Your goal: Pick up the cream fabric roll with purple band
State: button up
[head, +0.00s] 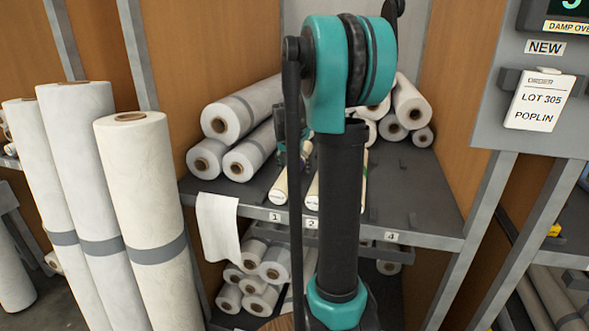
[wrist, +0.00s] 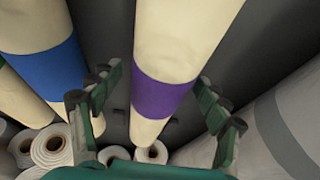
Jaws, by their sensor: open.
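The cream roll with the purple band (wrist: 160,98) runs lengthwise through the middle of the wrist view. My gripper (wrist: 157,88) is open, with one green finger on each side of this roll at its purple band. I cannot tell whether the fingers touch it. A cream roll with a blue band (wrist: 45,70) lies to its left. In the head view, my gripper (head: 292,150) is partly hidden behind my arm, over slender cream rolls (head: 280,188) on the shelf (head: 400,225).
White rolls with grey bands (head: 240,110) are stacked on the shelf's left, and more rolls (head: 408,105) lie at its right. A grey-banded roll (wrist: 285,120) is close to my right finger. Tall rolls (head: 150,210) stand at the left. The shelf's right part is clear.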

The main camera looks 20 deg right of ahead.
jog(key=shift+c, duration=0.4)
jog(key=c, duration=1.6)
jog(key=shift+o, duration=0.2)
jog(key=shift+r, duration=0.15)
